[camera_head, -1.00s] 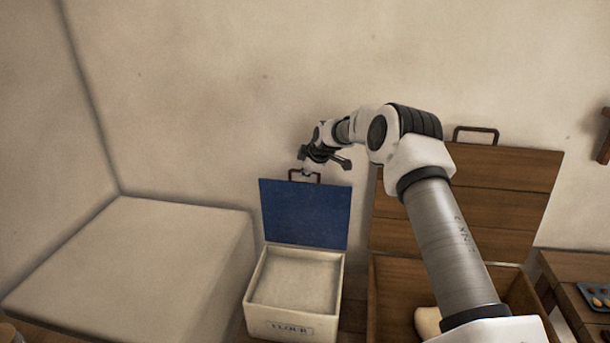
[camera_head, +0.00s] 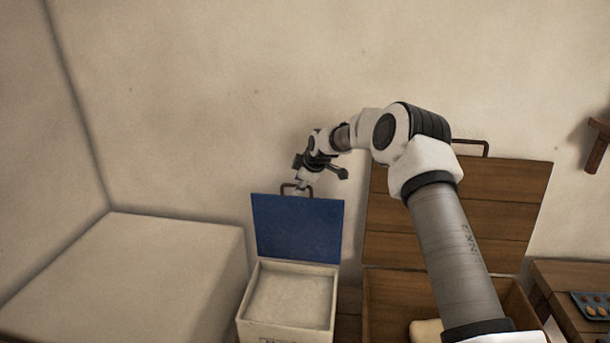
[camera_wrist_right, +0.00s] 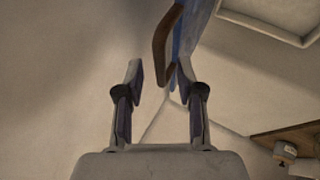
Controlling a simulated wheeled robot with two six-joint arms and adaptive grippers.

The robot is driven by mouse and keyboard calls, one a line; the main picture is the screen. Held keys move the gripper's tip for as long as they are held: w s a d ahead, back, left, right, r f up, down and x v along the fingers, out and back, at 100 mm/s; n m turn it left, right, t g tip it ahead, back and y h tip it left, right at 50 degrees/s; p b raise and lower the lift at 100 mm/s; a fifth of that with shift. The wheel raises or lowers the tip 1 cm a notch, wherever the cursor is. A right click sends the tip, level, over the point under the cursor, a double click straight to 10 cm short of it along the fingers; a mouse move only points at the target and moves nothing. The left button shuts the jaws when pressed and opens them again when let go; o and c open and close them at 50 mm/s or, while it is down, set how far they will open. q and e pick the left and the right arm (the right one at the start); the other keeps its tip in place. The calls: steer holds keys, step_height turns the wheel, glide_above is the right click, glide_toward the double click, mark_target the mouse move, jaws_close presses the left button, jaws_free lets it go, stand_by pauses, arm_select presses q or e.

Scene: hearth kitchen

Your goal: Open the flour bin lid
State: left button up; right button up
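The flour bin (camera_head: 287,332) is a cream box, its open top showing pale flour (camera_head: 290,300). Its blue lid (camera_head: 297,228) stands upright at the back edge, with a brown handle (camera_head: 296,188) on its top edge. My right gripper (camera_head: 318,170) is just above and beside that handle. My left gripper is not in view.
A wooden chest (camera_head: 386,300) with its plank lid (camera_head: 500,215) raised stands right of the bin, partly behind my right arm. A pale block (camera_head: 130,275) stands to the left. A wooden table (camera_head: 565,285) with a blue tray (camera_head: 590,304) is at the right. The wall is close behind.

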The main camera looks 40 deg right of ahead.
steer(key=v, duration=0.9)
steer(key=shift+s, duration=0.15)
steer(key=shift+r, duration=0.1)
